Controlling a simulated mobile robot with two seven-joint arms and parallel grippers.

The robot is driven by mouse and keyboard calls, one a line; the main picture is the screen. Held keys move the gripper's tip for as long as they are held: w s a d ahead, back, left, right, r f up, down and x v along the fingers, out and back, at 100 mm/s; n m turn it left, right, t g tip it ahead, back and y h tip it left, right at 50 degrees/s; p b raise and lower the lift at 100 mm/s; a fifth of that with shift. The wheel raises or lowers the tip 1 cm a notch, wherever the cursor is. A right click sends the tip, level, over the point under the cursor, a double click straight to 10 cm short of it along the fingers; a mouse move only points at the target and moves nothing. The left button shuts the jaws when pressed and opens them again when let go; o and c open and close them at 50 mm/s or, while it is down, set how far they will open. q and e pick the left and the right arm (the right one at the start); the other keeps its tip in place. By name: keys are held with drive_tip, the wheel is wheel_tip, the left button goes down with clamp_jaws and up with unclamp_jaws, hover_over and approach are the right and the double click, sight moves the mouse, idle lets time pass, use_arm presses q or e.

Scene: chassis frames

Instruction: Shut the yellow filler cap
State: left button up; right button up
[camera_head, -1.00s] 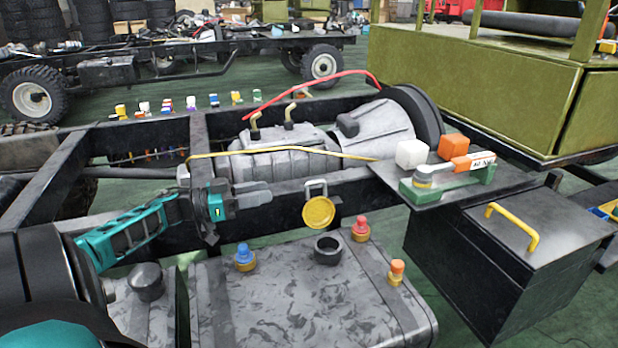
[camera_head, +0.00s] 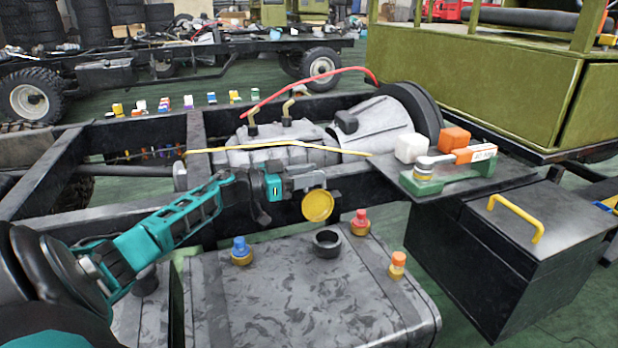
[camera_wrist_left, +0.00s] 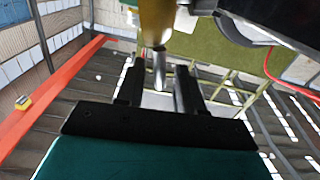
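The yellow filler cap (camera_head: 317,205) stands open on its grey hinge bracket (camera_head: 314,180), behind the black filler neck (camera_head: 327,241) on the grey mottled tank (camera_head: 300,295). The neck is uncovered. My right gripper is not in view.
A blue-topped fitting (camera_head: 241,251), a red-topped one (camera_head: 360,222) and an orange-topped one (camera_head: 397,265) stand on the tank around the neck. The black frame rail (camera_head: 345,188) runs behind the cap. A black box (camera_head: 520,255) with a yellow handle is at the right.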

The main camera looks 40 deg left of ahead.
use_arm(q)
drive_tip(key=shift+c, duration=0.4)
clamp_jaws()
drive_tip(key=shift+r, duration=0.1)
